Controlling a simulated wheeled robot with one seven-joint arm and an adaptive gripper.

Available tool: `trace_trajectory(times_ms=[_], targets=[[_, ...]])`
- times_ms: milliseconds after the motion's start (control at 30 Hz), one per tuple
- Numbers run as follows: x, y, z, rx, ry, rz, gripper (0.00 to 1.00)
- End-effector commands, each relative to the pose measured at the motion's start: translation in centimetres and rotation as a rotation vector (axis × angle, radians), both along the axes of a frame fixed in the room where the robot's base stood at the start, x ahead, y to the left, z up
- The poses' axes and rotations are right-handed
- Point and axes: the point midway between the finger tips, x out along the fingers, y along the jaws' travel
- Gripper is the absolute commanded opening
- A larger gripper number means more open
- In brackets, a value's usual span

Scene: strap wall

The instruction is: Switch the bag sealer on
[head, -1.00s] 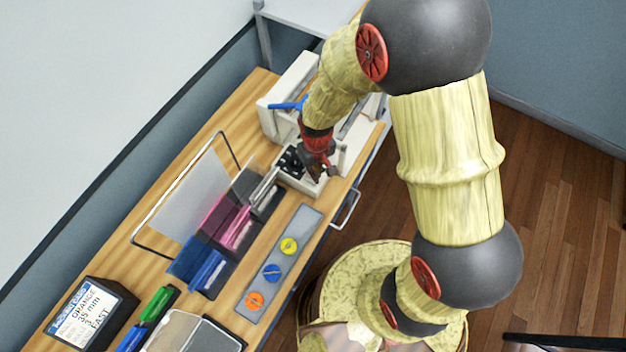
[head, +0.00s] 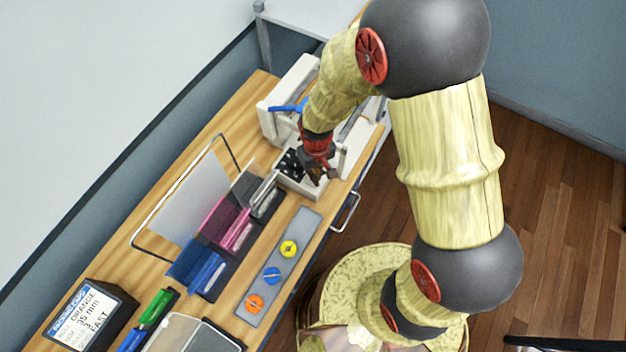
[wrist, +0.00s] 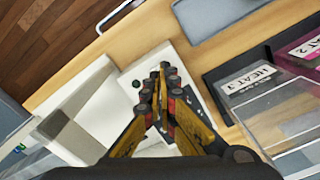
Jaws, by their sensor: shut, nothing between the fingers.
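The bag sealer (head: 268,117) is a white machine at the far end of the wooden bench, with a blue lever (head: 290,107) on it. On its near side is a white box with a dark panel (head: 289,162). My gripper (head: 317,180) is over this box, fingers pointing down. In the wrist view my gripper (wrist: 163,70) is shut and empty, its tips in front of the white box top (wrist: 150,64). A small dark green round part (wrist: 136,84) shows just left of the tips. The fingers hide part of the panel, and I cannot tell whether they touch it.
Clear-lidded holders in grey, pink (head: 224,222) and blue stand nearby; the wrist view shows a HEAT 1 label (wrist: 250,78). A grey plate (head: 262,290) with yellow, blue and orange knobs lies along the front edge. A wire-framed sheet (head: 190,195) and an order card (head: 83,313) are further left.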

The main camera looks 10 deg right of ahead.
Motion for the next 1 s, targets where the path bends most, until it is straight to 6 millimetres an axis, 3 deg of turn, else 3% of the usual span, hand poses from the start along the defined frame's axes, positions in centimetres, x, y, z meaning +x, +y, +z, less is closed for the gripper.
trace_trajectory(times_ms=[1000], targets=[[0.0, 0.0, -0.79, 0.0, 0.0, 0.0, 0.0]])
